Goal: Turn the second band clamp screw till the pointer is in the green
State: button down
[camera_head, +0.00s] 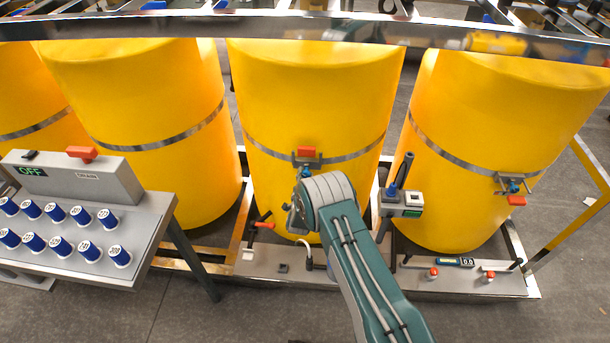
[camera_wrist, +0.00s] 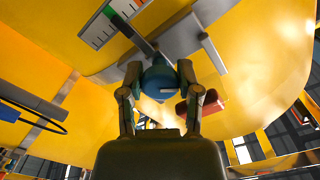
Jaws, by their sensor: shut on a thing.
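My gripper (camera_wrist: 159,84) is shut on a blue clamp screw (camera_wrist: 156,76) in the wrist view, with one finger on each side of it. The screw belongs to a grey metal clamp (camera_wrist: 183,38) on a yellow drum. A white scale plate (camera_wrist: 98,31) with black ticks and a green part shows at the upper left of the wrist view. A dark bar runs beside the scale; I cannot tell exactly where a pointer reads. In the head view the middle drum (camera_head: 310,100) carries the band (camera_head: 353,156); my arm partly hides the clamp.
A red block (camera_head: 306,151) sits at the middle clamp. The right drum (camera_head: 500,120) has its own clamp (camera_head: 514,184). A post with a grey box (camera_head: 401,203) stands right of my arm. A control panel (camera_head: 90,180) with several blue knobs is at left.

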jog(key=shift+n, duration=1.3)
jog(key=shift+c, duration=1.5)
grip_release()
jog(key=shift+w, duration=0.1)
jog(key=s, duration=1.2)
jog(key=shift+a, duration=0.2)
jog(key=shift+f, duration=0.1)
